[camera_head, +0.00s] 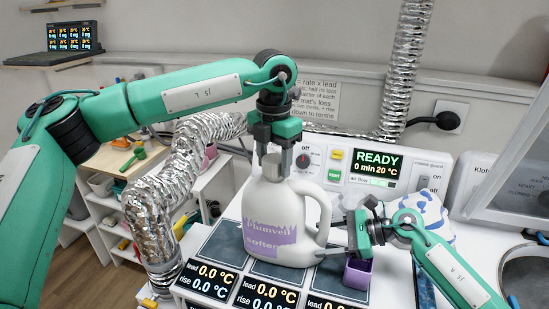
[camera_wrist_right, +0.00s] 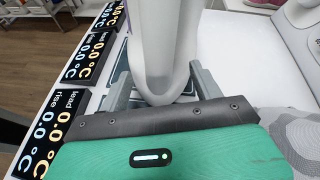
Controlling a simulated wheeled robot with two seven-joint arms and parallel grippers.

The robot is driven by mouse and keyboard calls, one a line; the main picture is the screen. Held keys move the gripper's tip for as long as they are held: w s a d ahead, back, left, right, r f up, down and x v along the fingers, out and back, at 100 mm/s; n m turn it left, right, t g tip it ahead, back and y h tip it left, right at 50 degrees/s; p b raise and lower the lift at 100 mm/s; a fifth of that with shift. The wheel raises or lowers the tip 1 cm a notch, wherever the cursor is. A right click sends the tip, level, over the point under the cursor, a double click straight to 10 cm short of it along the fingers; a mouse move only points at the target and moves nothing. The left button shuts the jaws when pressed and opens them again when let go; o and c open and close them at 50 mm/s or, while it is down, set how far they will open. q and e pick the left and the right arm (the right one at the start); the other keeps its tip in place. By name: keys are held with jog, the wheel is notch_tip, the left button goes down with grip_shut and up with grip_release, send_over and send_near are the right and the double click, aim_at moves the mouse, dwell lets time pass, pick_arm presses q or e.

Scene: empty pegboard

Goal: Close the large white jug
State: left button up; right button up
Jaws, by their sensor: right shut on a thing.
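The large white jug (camera_head: 272,205), with a purple label, stands upright on a dark pad. It also shows in the right wrist view (camera_wrist_right: 168,35). My right gripper (camera_head: 335,250) is shut on the jug low on its handle side; in the right wrist view its fingers (camera_wrist_right: 155,92) lie on both sides of the white plastic. My left gripper (camera_head: 275,162) points straight down at the jug's neck. Its fingers overlap the mouth, so I cannot tell whether it grips a cap or how the mouth stands.
Displays (camera_head: 210,281) line the front of the pads. A small purple container (camera_head: 358,273) stands just right of the jug. A panel reading READY (camera_head: 378,163) is behind it. A silver duct (camera_head: 165,195) rises at the left, and a clear-lidded case (camera_head: 515,165) is at the right.

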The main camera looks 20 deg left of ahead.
pick_arm(q)
jog(key=c, duration=0.7)
pick_arm(e)
jog(key=shift+s+a+f, duration=0.1)
jog(key=shift+s+f, duration=0.05)
jog(key=shift+f, duration=0.2)
pick_arm(q)
jog(key=shift+o, duration=0.2)
jog(key=o, duration=1.1)
jog(key=shift+o, duration=0.2)
notch_tip(320, 180, up, 12)
jog(key=shift+d, duration=0.1)
pick_arm(e)
jog(key=o, duration=2)
jog(key=shift+r, duration=0.1)
jog(key=shift+c, duration=0.2)
jog(key=shift+r, duration=0.1)
